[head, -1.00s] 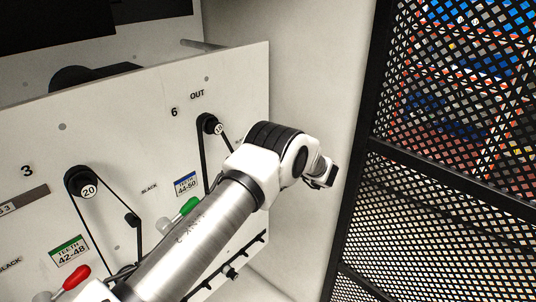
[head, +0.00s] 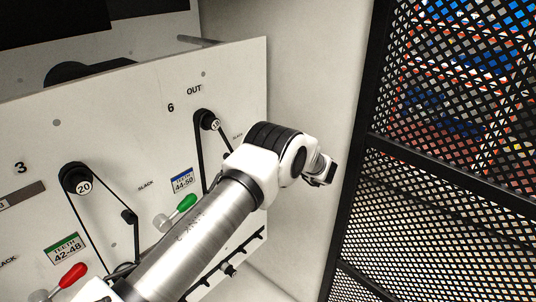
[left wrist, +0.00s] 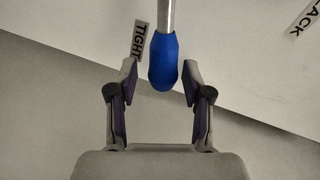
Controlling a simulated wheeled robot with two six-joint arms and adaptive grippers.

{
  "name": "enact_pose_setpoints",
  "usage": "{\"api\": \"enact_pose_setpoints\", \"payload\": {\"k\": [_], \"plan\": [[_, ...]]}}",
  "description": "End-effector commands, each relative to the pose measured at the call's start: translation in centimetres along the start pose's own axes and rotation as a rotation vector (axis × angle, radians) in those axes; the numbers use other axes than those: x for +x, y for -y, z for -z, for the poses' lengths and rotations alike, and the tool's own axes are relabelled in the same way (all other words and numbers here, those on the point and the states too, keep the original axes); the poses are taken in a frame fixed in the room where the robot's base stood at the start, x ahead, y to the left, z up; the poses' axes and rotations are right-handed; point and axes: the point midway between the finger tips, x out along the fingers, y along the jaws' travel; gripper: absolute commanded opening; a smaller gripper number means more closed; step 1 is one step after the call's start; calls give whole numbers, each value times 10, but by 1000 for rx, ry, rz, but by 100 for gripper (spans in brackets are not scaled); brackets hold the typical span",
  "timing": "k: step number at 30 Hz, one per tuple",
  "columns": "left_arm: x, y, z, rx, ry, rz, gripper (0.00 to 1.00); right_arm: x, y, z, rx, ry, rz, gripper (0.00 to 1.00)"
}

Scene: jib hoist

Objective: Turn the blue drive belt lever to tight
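In the left wrist view the blue lever handle (left wrist: 163,62), on a grey metal rod, comes down from the top. My left gripper (left wrist: 160,70) is open, with one finger on each side of the handle. Gaps show on both sides, so the fingers appear not to touch it. The TIGHT label (left wrist: 139,40) lies just left of the rod; the SLACK label (left wrist: 303,18) is farther right. In the head view my left arm crosses the panel; its fingers cannot be made out and the blue lever is not visible. My right gripper is not in view.
The white panel (head: 100,120) carries belt pulleys, a green lever (head: 187,202) and a red lever (head: 73,275) close to my arm. A black mesh screen (head: 450,170) stands to the right. A plain pale wall (head: 300,70) lies between them.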

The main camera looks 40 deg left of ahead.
Motion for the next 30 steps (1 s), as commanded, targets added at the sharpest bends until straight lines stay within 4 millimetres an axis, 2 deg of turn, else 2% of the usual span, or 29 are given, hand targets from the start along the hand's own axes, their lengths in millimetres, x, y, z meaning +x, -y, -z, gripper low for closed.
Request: {"api": "enact_pose_setpoints", "payload": {"k": [5,8,18,21,30], "plan": [[-3,0,1,-1,-1,0,50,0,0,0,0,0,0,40],[-15,0,1,1,-1,0,50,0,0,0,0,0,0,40],[-98,0,1,0,-3,1,50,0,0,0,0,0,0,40],[-113,-1,1,0,-2,0,50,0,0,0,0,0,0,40],[-120,-1,1,1,0,0,50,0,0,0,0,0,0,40]]}}
